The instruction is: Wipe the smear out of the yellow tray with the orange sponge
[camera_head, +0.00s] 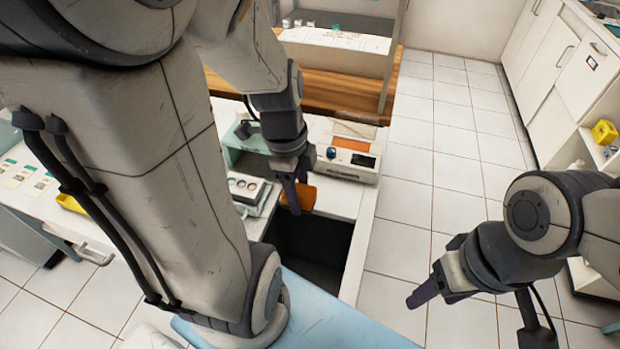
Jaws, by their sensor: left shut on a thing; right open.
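The orange sponge (304,195) is between the fingers of my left gripper (292,197), which is shut on it. It hangs over a dark opening beside the white counter. A yellow tray (70,203) shows in part on the counter at the far left. The rest of it is hidden behind my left arm, and no smear can be seen. My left gripper is well to the right of this tray. My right gripper (427,291) is open and empty above the tiled floor at the right.
A white device with a dark display (351,162) stands on the counter behind the sponge. A grey unit with round dials (244,187) is left of it. A light blue surface (330,318) lies in front. Floor (430,150) is clear at the right.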

